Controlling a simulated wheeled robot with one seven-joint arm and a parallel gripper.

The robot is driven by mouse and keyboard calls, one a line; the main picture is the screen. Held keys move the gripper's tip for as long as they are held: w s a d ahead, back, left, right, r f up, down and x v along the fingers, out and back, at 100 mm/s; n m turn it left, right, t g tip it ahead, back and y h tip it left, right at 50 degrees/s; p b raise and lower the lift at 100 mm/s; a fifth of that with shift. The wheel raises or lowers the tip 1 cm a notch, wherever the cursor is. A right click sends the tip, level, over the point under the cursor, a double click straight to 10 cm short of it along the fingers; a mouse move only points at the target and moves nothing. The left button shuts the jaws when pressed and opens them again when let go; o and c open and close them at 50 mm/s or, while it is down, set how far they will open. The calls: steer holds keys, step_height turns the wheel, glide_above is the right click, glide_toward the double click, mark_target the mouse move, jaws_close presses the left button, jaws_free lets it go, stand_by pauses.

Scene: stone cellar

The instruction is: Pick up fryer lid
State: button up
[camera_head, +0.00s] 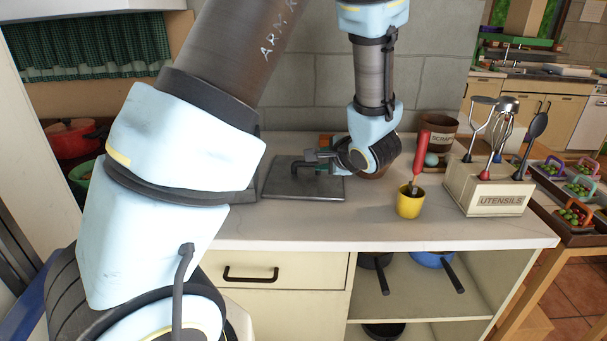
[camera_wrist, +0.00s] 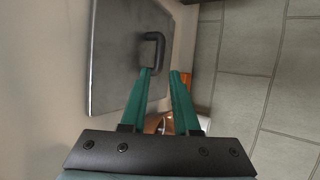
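The fryer lid is a flat grey square plate (camera_head: 290,187) lying on the pale counter, and it fills the upper left of the wrist view (camera_wrist: 115,65).
A yellow cup (camera_head: 410,206) with a red-handled tool, a utensils box (camera_head: 487,192) and a brown scraps pot (camera_head: 438,133) stand right of the lid. A stone wall (camera_head: 440,85) rises behind. The counter's front strip (camera_head: 320,228) is clear.

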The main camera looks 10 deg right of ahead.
mark_target(305, 164)
steer(key=x, duration=0.6)
steer(key=shift+a, duration=0.15)
steer(key=shift+p+x, duration=0.65)
steer(key=shift+x, duration=1.7)
steer(key=shift+c, duration=0.3)
steer(key=shift+s, duration=0.1)
jaws_close()
